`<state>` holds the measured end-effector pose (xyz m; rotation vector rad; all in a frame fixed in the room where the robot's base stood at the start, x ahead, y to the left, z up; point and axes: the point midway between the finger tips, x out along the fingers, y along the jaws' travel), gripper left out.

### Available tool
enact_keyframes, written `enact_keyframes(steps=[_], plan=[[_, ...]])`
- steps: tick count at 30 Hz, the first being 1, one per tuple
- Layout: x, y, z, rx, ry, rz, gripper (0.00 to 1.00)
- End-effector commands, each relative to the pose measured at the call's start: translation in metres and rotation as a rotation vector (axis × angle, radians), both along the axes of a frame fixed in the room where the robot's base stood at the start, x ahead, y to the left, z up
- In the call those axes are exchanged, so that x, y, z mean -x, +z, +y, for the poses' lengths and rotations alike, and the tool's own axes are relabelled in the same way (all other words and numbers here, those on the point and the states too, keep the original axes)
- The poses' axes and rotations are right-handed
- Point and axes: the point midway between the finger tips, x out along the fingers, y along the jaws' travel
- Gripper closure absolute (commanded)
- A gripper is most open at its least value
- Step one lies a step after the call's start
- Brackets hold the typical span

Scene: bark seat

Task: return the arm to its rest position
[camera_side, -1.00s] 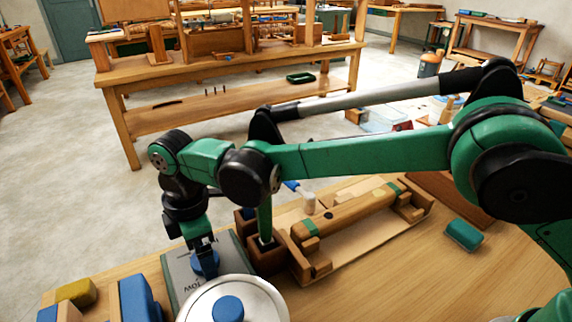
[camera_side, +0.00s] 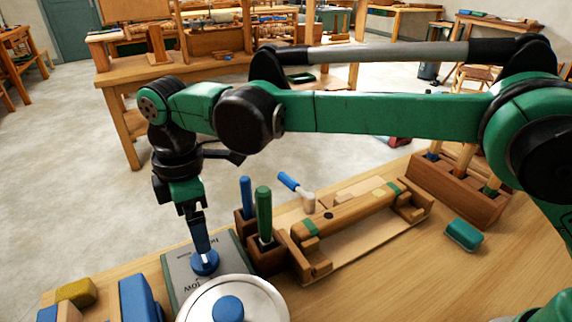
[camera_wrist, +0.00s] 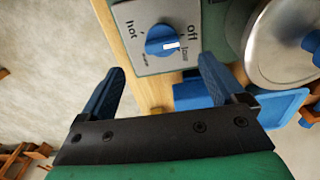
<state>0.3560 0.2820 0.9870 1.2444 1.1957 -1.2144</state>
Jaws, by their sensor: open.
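My gripper (camera_side: 201,248) is above the grey stove panel (camera_side: 180,277), pointing down. Its two blue fingers are apart and empty in the wrist view (camera_wrist: 162,72). The blue round knob (camera_side: 205,265) is on the panel below the fingertips in the side view. In the wrist view the knob (camera_wrist: 165,41) shows beyond the fingertips, clear of both. Its white mark lies toward the word "low". Labels "hot" and "off" are also on the panel. My green arm reaches across from the right, raised over the table.
A pot with a silver lid (camera_side: 260,300) stands right beside the panel. Wooden holders with a green-handled tool (camera_side: 264,213) and a blue-handled tool are close by. A wooden block frame (camera_side: 350,215) and a tool rack (camera_side: 460,185) are farther right. Blue block (camera_side: 138,298) sits left.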

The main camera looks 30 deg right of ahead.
Motion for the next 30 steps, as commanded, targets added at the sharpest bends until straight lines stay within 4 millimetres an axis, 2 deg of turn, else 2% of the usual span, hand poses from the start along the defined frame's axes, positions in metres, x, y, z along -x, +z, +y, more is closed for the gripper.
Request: enact_keyframes(steps=[4, 8, 12, 15, 20, 24, 27, 30], plan=[[-0.006, 0.021, -0.021, -0.078, -0.252, -0.065, 0.11], [-0.007, 0.045, -0.053, -0.214, -0.617, -0.141, 0.11], [-0.001, 0.063, -0.101, -0.335, -0.921, -0.202, 0.11], [0.008, 0.068, -0.136, -0.369, -1.032, -0.238, 0.11], [0.034, 0.067, -0.193, -0.424, -1.21, -0.307, 0.11], [0.063, 0.055, -0.238, -0.47, -1.367, -0.378, 0.11], [0.08, 0.043, -0.26, -0.48, -1.434, -0.423, 0.11], [0.092, 0.034, -0.274, -0.48, -1.47, -0.453, 0.11]])
